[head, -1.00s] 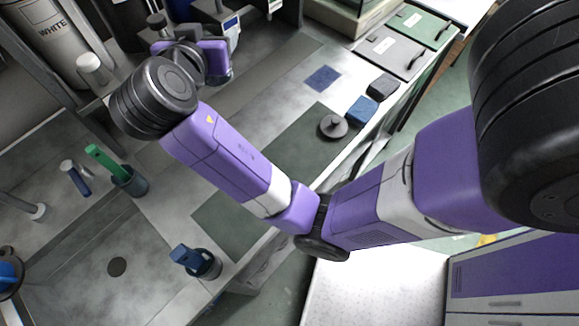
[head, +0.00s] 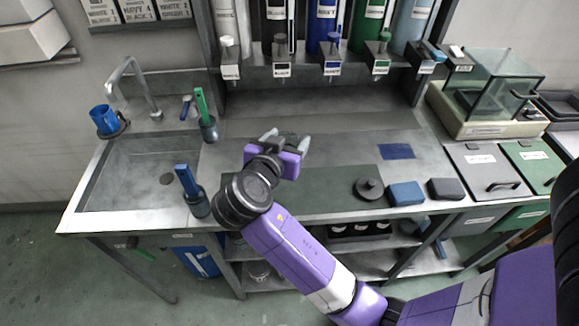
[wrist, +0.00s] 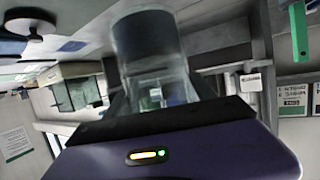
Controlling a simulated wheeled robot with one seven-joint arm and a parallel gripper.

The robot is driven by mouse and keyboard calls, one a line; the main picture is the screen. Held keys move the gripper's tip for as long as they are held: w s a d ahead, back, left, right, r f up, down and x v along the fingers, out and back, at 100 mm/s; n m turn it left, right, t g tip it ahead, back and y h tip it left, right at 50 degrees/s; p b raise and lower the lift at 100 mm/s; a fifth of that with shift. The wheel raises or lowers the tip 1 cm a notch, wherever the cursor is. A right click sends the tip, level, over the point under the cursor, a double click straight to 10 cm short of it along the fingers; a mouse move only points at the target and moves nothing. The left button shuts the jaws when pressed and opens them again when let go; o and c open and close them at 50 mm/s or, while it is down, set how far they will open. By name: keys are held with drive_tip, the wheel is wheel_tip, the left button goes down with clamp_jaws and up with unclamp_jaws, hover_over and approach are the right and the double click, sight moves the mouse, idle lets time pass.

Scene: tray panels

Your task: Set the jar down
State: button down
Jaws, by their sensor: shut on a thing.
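A see-through jar (wrist: 152,55) with a dark, blurred band at its far part shows in the middle of the wrist view, held in front of my wrist. My gripper (head: 287,139) is shut on it. In the head view the gripper is above the middle of the worktop (head: 320,153), in front of the dispensers, and mostly hides the jar. Whether the jar touches the worktop cannot be told. A dark green mat (head: 325,188) lies just in front of the gripper. A flat blue square (head: 396,151) lies to the right.
A round dark lid with a knob (head: 368,188), a blue block (head: 406,194) and a dark block (head: 445,189) sit along the front right. A sink (head: 140,175) and pots with handled tools (head: 209,130) are left. A glass-sided case (head: 495,85) stands right. Dispensers (head: 331,62) line the back.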

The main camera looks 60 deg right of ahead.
wheel_tip(320, 180, down, 9)
drive_tip(key=shift+f+p, duration=0.2)
drive_tip(key=shift+p, duration=0.15)
drive_tip(key=shift+f, duration=0.15)
drive_tip(key=shift+c, duration=1.6)
unclamp_jaws()
drive_tip(key=b+v, duration=0.2)
drive_tip(key=v, duration=1)
drive_tip(key=shift+s, duration=0.1)
